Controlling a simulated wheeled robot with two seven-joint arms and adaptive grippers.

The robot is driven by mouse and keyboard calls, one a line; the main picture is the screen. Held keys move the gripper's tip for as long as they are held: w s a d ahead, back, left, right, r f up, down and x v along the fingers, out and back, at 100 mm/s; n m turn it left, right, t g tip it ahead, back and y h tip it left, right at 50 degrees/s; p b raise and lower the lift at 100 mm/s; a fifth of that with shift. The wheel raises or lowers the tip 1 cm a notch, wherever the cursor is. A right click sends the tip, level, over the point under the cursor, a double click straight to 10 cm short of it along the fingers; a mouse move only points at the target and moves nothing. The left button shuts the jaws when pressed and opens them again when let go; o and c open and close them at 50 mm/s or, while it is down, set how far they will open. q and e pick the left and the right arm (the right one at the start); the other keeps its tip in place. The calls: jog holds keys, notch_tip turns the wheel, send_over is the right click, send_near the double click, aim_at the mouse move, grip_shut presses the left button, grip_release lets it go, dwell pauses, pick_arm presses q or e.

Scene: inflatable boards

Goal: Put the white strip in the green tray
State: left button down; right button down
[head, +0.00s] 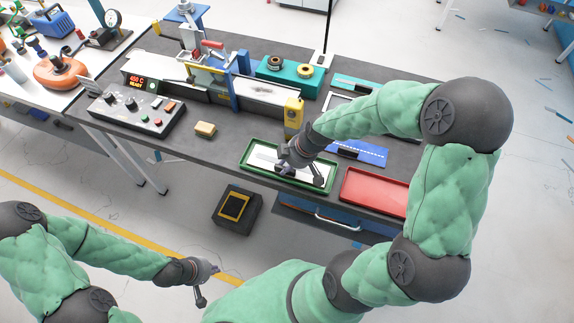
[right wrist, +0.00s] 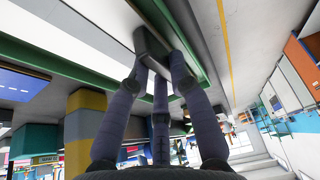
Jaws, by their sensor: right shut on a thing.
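The green tray (head: 247,163) lies near the front edge of the dark table. The white strip (head: 262,156) lies lengthwise within its rim, and whether it touches the floor of the tray cannot be told. My right gripper (head: 287,170) is low over the middle of the tray, pointing down. In the right wrist view its fingers (right wrist: 160,72) are shut on a dark grey block (right wrist: 154,44) at the white strip (right wrist: 95,28); whether block and strip are joined is unclear. My left gripper (head: 203,286) hangs off the table at the lower left, its opening unclear.
A red tray (head: 374,190) stands to the right of the green one. A blue board (head: 362,152) and a yellow device (head: 293,117) are behind. A yellow block (head: 205,129) and a control box (head: 135,112) stand to the left. A black box (head: 236,208) is below the table edge.

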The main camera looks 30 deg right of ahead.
jog(key=shift+f, duration=0.2)
jog(key=c, duration=1.1)
grip_release()
jog(key=shift+r, duration=0.1)
jog(key=shift+r, duration=0.1)
jog(key=p+v, duration=0.3)
jog(key=v, duration=0.9)
